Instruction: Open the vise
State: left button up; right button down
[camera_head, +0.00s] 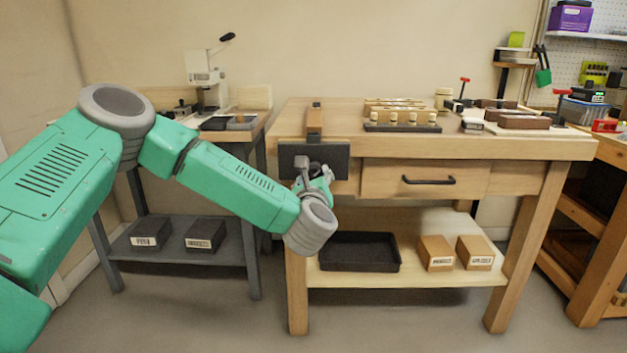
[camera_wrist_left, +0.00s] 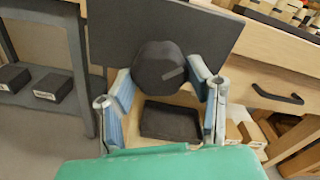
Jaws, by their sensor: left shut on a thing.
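The vise is mounted at the left front of the wooden workbench, with a dark flat front jaw plate (camera_head: 335,162) and a brown block (camera_head: 314,120) above it. In the left wrist view the same plate (camera_wrist_left: 205,30) stands behind a dark round knob (camera_wrist_left: 158,66). My left gripper (camera_head: 312,178) is at the front of the vise. In the wrist view my left gripper (camera_wrist_left: 164,78) has one finger on each side of the knob and is shut on it. My arm's end hides part of the vise front. My right gripper is not in view.
The workbench has a drawer (camera_head: 425,180) right of the vise. A black tray (camera_head: 358,252) and two boxes (camera_head: 437,253) are on its lower shelf. A grey stand (camera_head: 180,243) with dark boxes is to the left. Blocks and tools occupy the bench top.

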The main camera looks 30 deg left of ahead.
pick_arm(q)
jog(key=shift+s+f, duration=0.15)
jog(key=shift+f, duration=0.25)
jog(key=shift+f+n+b, duration=0.1)
jog(key=shift+n+b, duration=0.3)
jog(key=shift+b, duration=0.4)
jog(key=n, duration=0.2)
jog(key=shift+n, duration=0.3)
jog(key=o, duration=1)
jog(key=shift+r, duration=0.3)
jog(key=shift+s, duration=0.1)
jog(key=v, duration=0.6)
jog(key=shift+s+d+r, duration=0.15)
jog(key=shift+s+d, duration=0.1)
